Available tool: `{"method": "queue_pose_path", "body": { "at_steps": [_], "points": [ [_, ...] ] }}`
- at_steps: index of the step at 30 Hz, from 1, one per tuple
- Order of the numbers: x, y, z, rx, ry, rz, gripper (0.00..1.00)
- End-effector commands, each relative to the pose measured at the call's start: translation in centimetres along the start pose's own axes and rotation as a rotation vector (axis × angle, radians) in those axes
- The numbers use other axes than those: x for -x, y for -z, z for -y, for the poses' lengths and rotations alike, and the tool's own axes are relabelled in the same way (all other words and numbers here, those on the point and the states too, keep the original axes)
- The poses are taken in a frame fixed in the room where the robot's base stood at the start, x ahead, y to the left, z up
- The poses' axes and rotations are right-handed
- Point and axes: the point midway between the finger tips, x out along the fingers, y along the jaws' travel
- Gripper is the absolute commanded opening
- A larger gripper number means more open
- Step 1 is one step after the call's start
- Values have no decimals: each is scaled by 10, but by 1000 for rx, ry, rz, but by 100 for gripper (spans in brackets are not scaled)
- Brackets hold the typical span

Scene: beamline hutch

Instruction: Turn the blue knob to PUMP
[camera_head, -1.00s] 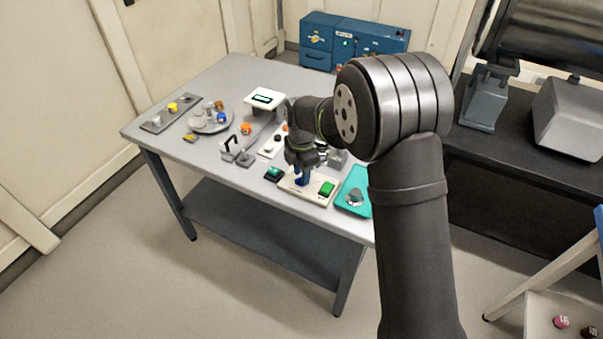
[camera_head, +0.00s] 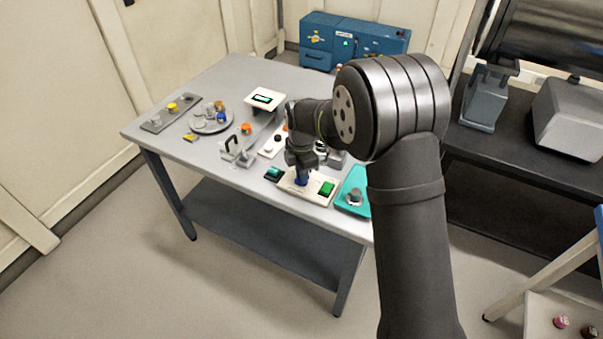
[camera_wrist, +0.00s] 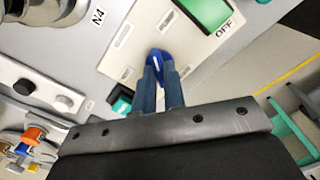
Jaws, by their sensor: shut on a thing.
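The blue knob (camera_wrist: 160,57) sits on a cream panel (camera_wrist: 192,52) in the wrist view. My gripper (camera_wrist: 163,80) is shut on the knob, with one finger on each side of it. The knob's pointer end faces up and slightly left in that view; the small labels around it are too blurred to read. In the head view the blue knob (camera_head: 301,181) shows under my gripper (camera_head: 302,172) at the front of the table, on the cream panel (camera_head: 311,194). The fingers hide part of the knob.
A green switch (camera_wrist: 207,12) marked OFF is on the same panel. A teal tray (camera_head: 346,203) with a grey part lies to the right, and a dark green block (camera_head: 273,173) to the left. A black-handled fixture (camera_head: 236,151) and a round plate (camera_head: 208,125) stand farther left.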

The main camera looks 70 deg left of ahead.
Motion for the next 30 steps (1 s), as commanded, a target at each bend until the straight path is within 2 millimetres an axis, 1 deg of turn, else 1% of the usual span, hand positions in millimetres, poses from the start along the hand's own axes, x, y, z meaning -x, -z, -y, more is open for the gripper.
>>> {"method": "queue_pose_path", "body": {
  "at_steps": [12, 18, 24, 30],
  "points": [
    [0, 0, 0, -270, 0, -2, 0],
    [0, 0, -1, -370, 0, -2, 0],
    [0, 0, -1, -423, 0, -2, 0],
    [0, 0, -1, -437, 0, -1, 0]
  ]
}}
